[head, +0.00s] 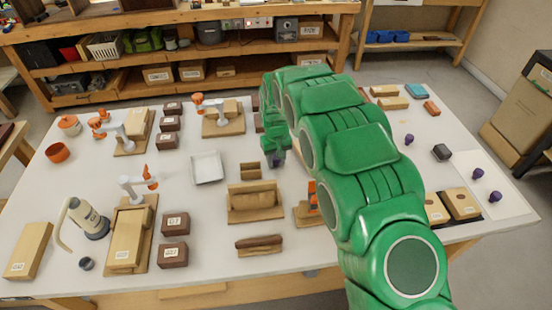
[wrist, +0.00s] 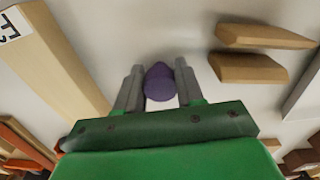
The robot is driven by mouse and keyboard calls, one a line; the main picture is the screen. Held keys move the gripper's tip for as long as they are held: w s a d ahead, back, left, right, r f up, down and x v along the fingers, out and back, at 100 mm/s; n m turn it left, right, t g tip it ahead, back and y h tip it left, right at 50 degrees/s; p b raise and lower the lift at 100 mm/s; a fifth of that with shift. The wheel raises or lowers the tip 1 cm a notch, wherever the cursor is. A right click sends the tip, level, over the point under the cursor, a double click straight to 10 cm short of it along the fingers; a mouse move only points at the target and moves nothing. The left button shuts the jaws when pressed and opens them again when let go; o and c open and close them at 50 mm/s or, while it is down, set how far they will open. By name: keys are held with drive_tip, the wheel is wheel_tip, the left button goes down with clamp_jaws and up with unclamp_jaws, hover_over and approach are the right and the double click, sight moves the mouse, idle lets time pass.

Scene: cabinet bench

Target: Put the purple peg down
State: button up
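In the wrist view a purple peg (wrist: 159,82) sits between the two grey fingers of my gripper (wrist: 158,84). The fingers appear to touch it on both sides. In the head view my gripper (head: 274,160) points down over the middle of the white table, behind a wooden block stand; the held peg cannot be made out there. Whether its lower end touches the table cannot be told. Other purple pegs stand at the right: one (head: 408,139) on the table, and two, a farther one (head: 477,173) and a nearer one (head: 495,196), on a white sheet (head: 470,160).
A wooden stand (head: 255,202) and a smaller wooden block (head: 250,170) are close to my gripper. A white tray (head: 207,168) lies to the left. In the wrist view, wooden pieces (wrist: 248,68) lie right of the fingers and a long plank (wrist: 60,60) left. Bare table shows ahead of the fingers.

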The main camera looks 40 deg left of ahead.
drive_tip(key=o, duration=0.4)
drive_tip(key=shift+c, duration=0.2)
drive_tip(key=shift+r, duration=0.15)
wheel_tip(320, 180, up, 12)
idle(0.3)
